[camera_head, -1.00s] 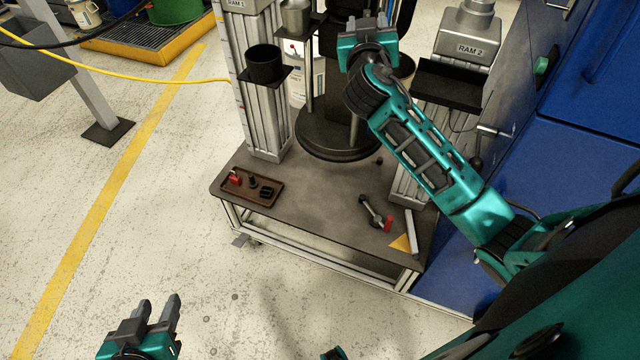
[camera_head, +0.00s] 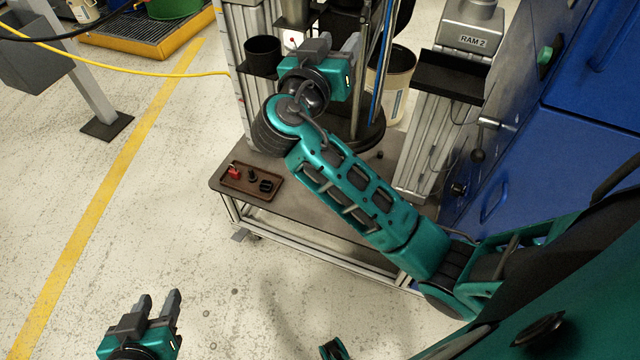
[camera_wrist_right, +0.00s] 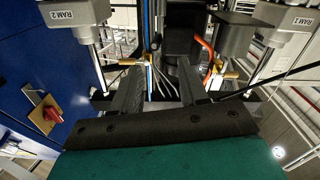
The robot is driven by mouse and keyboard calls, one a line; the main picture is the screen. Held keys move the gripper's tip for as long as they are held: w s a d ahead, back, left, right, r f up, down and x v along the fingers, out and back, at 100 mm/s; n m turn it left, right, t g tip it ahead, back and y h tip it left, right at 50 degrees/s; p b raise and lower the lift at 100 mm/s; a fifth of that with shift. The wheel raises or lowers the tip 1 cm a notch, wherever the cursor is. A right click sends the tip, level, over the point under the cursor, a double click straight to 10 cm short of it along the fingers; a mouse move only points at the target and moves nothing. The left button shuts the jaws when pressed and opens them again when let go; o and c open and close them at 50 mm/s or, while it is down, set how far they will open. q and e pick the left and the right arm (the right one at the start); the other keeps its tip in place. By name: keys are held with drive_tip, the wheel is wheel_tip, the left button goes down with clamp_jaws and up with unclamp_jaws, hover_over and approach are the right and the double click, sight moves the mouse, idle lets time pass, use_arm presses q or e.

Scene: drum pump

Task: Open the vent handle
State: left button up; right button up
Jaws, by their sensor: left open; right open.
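My right gripper (camera_head: 336,46) is open and raised in front of the press column, beside the black cup. Its two fingers also show in the right wrist view (camera_wrist_right: 158,88), apart, with slim light-coloured parts beyond the gap. I cannot tell for sure which part is the vent handle. Small brass-coloured levers show beyond the fingers in the right wrist view, one at the left (camera_wrist_right: 127,62) and one at the right (camera_wrist_right: 229,75). No contact with them can be made out. My left gripper (camera_head: 158,304) is open and empty, low above the floor at the bottom left.
The pump table (camera_head: 300,198) carries a brown tray (camera_head: 238,189) with small parts. A black cup (camera_head: 262,53) stands on a bracket left of my right gripper. The RAM 2 column (camera_head: 412,150) and blue cabinet (camera_head: 590,130) stand right.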

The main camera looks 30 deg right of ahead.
drive_tip(key=s+a+f+n+y+p, duration=0.1)
drive_tip(key=s+a+f+n+y, duration=0.1)
drive_tip(key=f, duration=0.5)
drive_tip(key=s+a+f+n+y+p, duration=0.2)
drive_tip(key=s+a+f+n+y, duration=0.1)
drive_tip(key=f+y, duration=0.4)
drive_tip(key=s+a+f+n+y+p, duration=0.1)
drive_tip(key=s+a+f+n+y, duration=0.1)
drive_tip(key=s+f+n+y, duration=0.2)
drive_tip(key=shift+s+a+f+n+g, duration=0.35)
drive_tip(key=shift+f+n, duration=0.25)
drive_tip(key=shift+f, duration=1.15)
drive_tip(key=shift+c, duration=0.2)
